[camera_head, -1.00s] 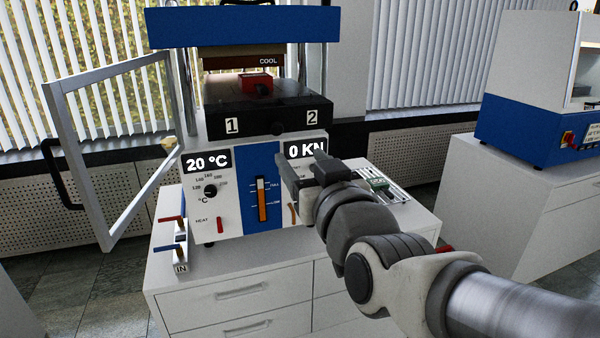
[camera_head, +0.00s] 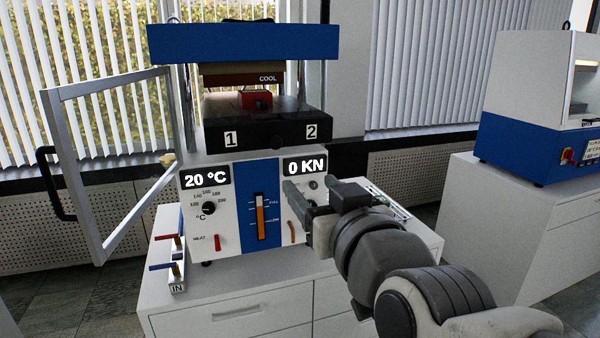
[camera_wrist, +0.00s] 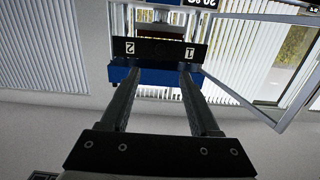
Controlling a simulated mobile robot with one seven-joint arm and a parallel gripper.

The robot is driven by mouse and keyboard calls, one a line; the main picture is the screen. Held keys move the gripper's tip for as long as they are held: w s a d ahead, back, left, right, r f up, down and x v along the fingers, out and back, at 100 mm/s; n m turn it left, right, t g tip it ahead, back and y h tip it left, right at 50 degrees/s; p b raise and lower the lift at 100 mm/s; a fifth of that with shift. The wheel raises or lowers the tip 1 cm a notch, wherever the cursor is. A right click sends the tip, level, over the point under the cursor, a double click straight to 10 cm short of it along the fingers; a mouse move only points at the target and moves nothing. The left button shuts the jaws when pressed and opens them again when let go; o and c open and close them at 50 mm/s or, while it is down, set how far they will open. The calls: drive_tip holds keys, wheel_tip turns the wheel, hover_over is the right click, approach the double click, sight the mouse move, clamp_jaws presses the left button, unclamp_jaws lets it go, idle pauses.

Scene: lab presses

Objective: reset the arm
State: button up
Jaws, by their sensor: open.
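My gripper (camera_head: 310,184) is open, with its fingertips in front of the press's lower right panel, just below the "0 KN" display (camera_head: 305,167). In the wrist view the two dark fingers (camera_wrist: 160,73) stand apart with nothing between them. The press (camera_head: 215,205) is white and blue, with its "20 °C" display (camera_head: 205,178) at left. Its black lower block (camera_head: 265,122), marked 1 and 2, also shows upside down beyond the fingers in the wrist view (camera_wrist: 160,49). Whether the fingers touch the panel cannot be told.
A framed door (camera_head: 72,225) stands open at the press's left. Red and blue levers (camera_head: 167,252) sit on the white cabinet (camera_head: 240,290). A red object (camera_head: 256,99) rests on the black block. Another blue and white machine (camera_head: 530,140) stands at right.

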drive_tip(key=s+d+f+m+g+h+p, duration=0.3)
drive_tip(key=s+d+f+g+h+p, duration=0.1)
drive_tip(key=s+d+f+g+p, duration=0.3)
drive_tip(key=s+d+f+g, duration=0.2)
drive_tip(key=s+d+g, duration=0.1)
drive_tip(key=s+g, duration=0.1)
drive_tip(key=shift+s+d+h, duration=0.2)
drive_tip(key=shift+s+h, duration=0.1)
drive_tip(key=shift+h, duration=0.1)
